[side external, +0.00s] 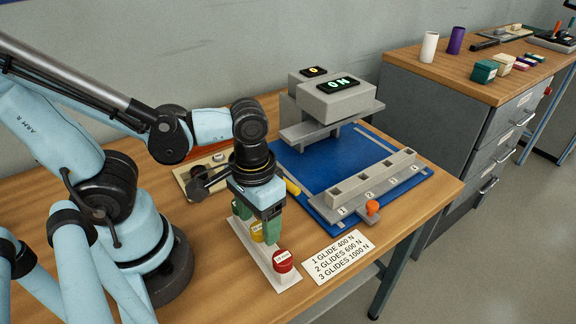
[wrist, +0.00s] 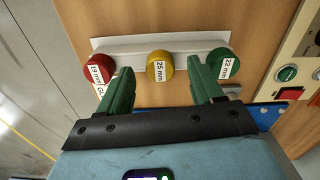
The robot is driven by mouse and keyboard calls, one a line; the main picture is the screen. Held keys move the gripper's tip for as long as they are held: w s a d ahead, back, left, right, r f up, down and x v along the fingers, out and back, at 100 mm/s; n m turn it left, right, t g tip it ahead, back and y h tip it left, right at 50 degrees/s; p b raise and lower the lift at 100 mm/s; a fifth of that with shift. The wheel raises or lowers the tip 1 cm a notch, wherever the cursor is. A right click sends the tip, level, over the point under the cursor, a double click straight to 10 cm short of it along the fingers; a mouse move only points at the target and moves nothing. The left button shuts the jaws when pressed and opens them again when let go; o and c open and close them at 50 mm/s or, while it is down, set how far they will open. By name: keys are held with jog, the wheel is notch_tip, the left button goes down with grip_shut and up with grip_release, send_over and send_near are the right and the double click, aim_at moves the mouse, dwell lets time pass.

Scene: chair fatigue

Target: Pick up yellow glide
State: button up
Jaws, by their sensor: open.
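The yellow glide (wrist: 160,66), labelled 25 mm, stands in the middle of a white rack (wrist: 120,46), between a red glide (wrist: 97,68) on the left and a green glide (wrist: 223,63) on the right. My gripper (wrist: 159,72) is open, its two green fingers spread to either side of the yellow glide in the wrist view, apart from it. In the side view my gripper (side external: 256,220) is low over the rack, and the yellow glide (side external: 257,232) shows partly between the fingers. The red glide (side external: 283,261) stands clear at the near end.
A grey press (side external: 333,100) stands behind on a blue plate (side external: 310,170) with a grey numbered bar (side external: 372,182). An orange knob (side external: 372,207) is at its front. A printed card (side external: 338,256) lies right of the rack. A drawer cabinet (side external: 450,115) stands at the right.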

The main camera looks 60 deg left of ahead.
jog(key=shift+f, duration=0.45)
jog(key=c, duration=1.1)
jog(key=shift+r, duration=0.15)
jog(key=shift+r, duration=1.65)
jog(key=s+d+r, duration=0.2)
jog(key=s+r, duration=0.1)
jog(key=r, duration=0.1)
jog(key=s+d+r, duration=0.3)
jog(key=r, duration=0.2)
jog(key=s+d+r, duration=0.2)
jog(key=s+r, duration=0.1)
jog(key=r, duration=0.1)
jog(key=shift+d+r, duration=0.2)
jog(key=shift+d, duration=0.1)
